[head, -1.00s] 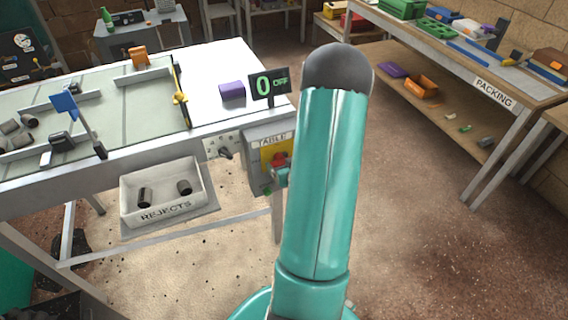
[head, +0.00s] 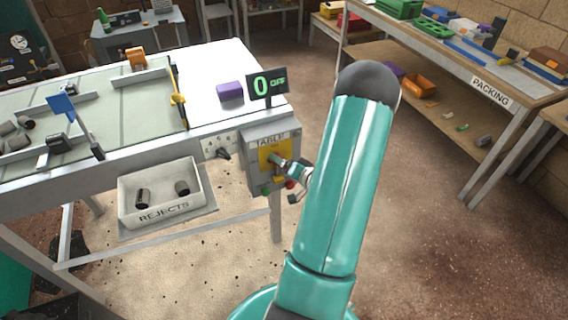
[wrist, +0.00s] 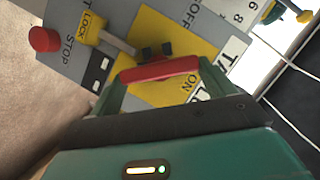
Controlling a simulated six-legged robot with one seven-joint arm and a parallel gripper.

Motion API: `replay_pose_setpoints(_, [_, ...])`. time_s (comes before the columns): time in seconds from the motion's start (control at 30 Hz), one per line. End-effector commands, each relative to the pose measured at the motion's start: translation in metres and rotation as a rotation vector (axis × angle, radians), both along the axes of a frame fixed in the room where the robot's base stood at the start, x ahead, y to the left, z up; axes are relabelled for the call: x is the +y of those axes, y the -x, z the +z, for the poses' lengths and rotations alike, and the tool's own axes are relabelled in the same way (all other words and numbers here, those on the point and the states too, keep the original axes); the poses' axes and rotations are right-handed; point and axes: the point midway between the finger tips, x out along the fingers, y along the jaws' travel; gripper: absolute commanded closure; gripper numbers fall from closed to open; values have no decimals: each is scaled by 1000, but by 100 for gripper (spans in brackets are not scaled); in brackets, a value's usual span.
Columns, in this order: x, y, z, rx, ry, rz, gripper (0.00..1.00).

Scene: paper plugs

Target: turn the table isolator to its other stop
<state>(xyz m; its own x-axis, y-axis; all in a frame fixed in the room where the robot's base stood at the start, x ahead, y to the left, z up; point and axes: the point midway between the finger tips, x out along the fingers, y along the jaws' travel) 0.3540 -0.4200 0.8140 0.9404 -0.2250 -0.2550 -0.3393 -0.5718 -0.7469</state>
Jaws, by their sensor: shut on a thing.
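The table isolator's red handle (wrist: 160,69) lies across a yellow plate (wrist: 150,28) in the wrist view. My gripper (wrist: 162,78) is shut on the handle, with a green finger at each end of it. The ON mark is close to the handle's right part; the OFF mark is farther up the plate. In the head view my gripper (head: 277,160) is at the yellow plate on the grey isolator box (head: 258,182) and hides the handle.
A yellow LOCK piece (wrist: 92,28) with a grey bar and a red STOP button (wrist: 43,39) sit beside the plate. A dial (head: 222,152) is left of the box. The REJECTS bin (head: 160,195) hangs below the table. Open floor lies to the right.

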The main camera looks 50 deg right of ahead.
Motion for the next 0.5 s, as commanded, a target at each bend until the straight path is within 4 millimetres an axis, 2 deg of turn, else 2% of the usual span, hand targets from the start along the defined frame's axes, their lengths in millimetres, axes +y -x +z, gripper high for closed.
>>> replay_pose_setpoints(0.5, [-4,2,-6,-245,-410,-2,41])
